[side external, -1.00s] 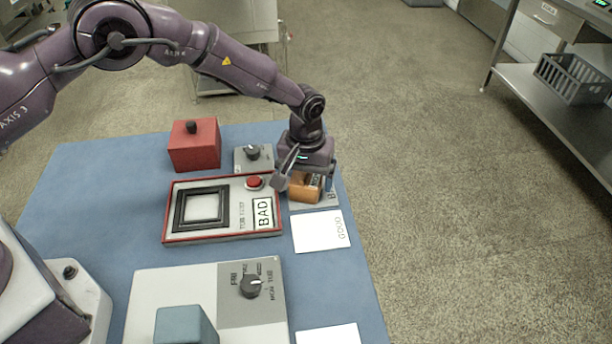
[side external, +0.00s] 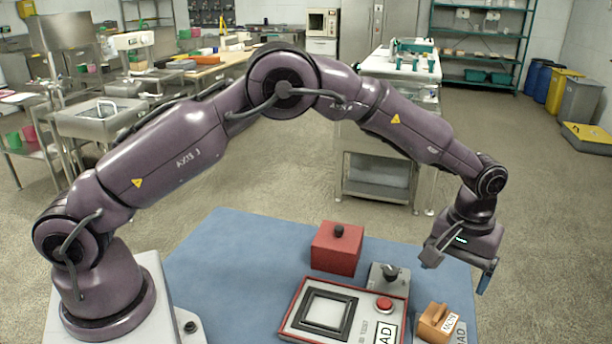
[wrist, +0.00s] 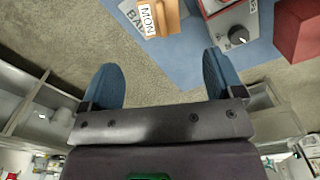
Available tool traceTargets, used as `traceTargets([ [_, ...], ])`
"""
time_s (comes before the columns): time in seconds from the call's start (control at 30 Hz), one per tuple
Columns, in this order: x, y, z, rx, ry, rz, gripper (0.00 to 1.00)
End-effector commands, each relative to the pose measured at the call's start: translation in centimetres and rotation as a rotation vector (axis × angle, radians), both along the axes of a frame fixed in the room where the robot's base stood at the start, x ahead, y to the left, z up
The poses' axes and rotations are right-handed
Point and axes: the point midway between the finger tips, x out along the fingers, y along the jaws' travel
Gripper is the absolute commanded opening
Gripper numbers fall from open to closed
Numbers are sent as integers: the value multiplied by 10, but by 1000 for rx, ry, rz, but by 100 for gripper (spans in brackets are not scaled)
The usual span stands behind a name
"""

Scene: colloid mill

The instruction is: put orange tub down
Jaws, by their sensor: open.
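The orange tub (side external: 432,322) stands at the right end of the blue table, with a white label reading MON on its side. It also shows at the top of the wrist view (wrist: 160,17), beside a card partly lettered BA. My gripper (side external: 458,269) is open and empty, raised above and beyond the tub, apart from it. In the wrist view its two blue fingers (wrist: 162,85) are spread wide with nothing between them.
A tester panel (side external: 345,312) with a red button and a BAD display lies left of the tub. A grey dial box (side external: 388,277) and a red box with a black knob (side external: 337,248) stand behind. Blue table (side external: 215,270) is clear at left.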

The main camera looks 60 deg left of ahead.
Motion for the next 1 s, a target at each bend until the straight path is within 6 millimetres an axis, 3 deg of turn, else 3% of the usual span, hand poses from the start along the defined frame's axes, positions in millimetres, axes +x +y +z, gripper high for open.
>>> traceTargets([
  [0.13, -5, 12, 30, -8, -30, -16, 87],
  [0.27, -23, 36, 86, -20, -90, -57, 87],
  [0.4, -61, 67, 144, -25, -160, -117, 87],
  [0.6, -132, 107, 200, -11, -266, -199, 87],
  [0.8, -212, 138, 222, 24, -370, -279, 87],
  [1.0, -275, 155, 215, 69, -450, -347, 87],
])
